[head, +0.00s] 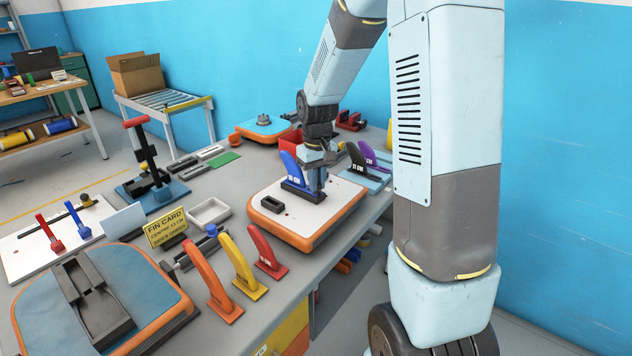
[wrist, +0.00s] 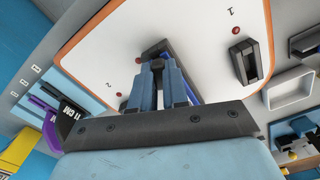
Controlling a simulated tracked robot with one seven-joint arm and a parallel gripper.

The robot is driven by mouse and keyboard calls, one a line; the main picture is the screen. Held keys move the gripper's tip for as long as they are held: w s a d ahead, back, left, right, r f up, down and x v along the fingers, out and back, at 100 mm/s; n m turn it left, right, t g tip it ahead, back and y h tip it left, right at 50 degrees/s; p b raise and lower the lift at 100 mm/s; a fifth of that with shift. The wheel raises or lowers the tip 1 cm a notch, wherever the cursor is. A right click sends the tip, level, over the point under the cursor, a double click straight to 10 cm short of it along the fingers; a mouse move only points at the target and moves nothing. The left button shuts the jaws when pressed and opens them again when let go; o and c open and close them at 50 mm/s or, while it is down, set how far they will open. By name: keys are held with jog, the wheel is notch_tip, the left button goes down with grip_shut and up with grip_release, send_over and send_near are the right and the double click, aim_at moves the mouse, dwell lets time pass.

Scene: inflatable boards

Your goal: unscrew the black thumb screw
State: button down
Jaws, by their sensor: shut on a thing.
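A white board with an orange rim (head: 335,219) lies on the bench. A blue fin (head: 291,168) stands upright in a dark fin box at the board's middle. My gripper (head: 317,188) points down at the end of this box, right beside the fin. In the wrist view, my gripper (wrist: 158,66) has its fingertips close together over the dark fin box (wrist: 152,49). It is shut on a small dark thing there, which looks like the black thumb screw; the fingers hide most of it. The blue fin is mostly hidden behind the fingers in this view.
Another black box (head: 271,204) sits on the board's near left. Black and purple fins (head: 366,157) stand close to the right of my gripper. Red, yellow and orange fins (head: 267,253) stand in front. A white tray (head: 209,213) and a yellow fin card (head: 167,227) are to the left.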

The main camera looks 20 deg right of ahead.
jog(key=shift+n, duration=1)
jog(key=shift+n, duration=0.9)
jog(key=c, duration=1.6)
grip_release()
jog(key=shift+n, duration=0.3)
jog(key=o, duration=0.5)
jog(key=shift+o, duration=0.2)
